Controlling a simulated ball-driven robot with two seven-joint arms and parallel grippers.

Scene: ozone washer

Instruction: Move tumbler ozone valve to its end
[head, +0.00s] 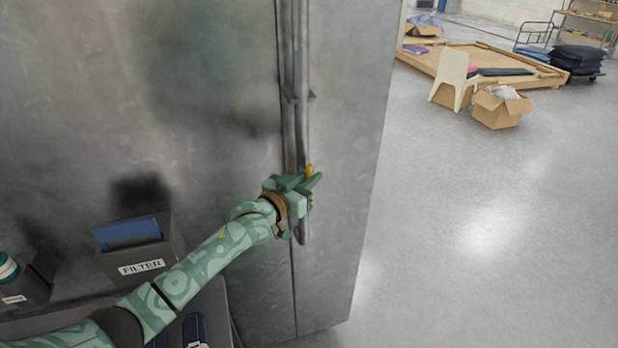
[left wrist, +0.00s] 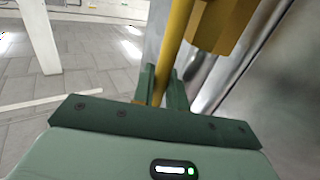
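The tumbler ozone valve shows as a small yellow handle (head: 309,170) on the vertical grey pipes of the tall metal cabinet. In the left wrist view, its yellow bar (left wrist: 177,40) runs down between my fingers, with a thicker yellow block (left wrist: 222,24) beside it at the top. My left gripper (head: 312,180) is at the handle and hides most of it. In the left wrist view, the two green fingers of my left gripper (left wrist: 163,84) lie close on both sides of the bar and appear shut on it. My right gripper is not in view.
The metal cabinet (head: 350,150) stands directly behind the pipes (head: 293,60). A box labelled FILTER (head: 140,267) with a blue top is at lower left. Open floor (head: 480,220) lies to the right, with a chair (head: 455,78) and a cardboard box (head: 498,110) farther back.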

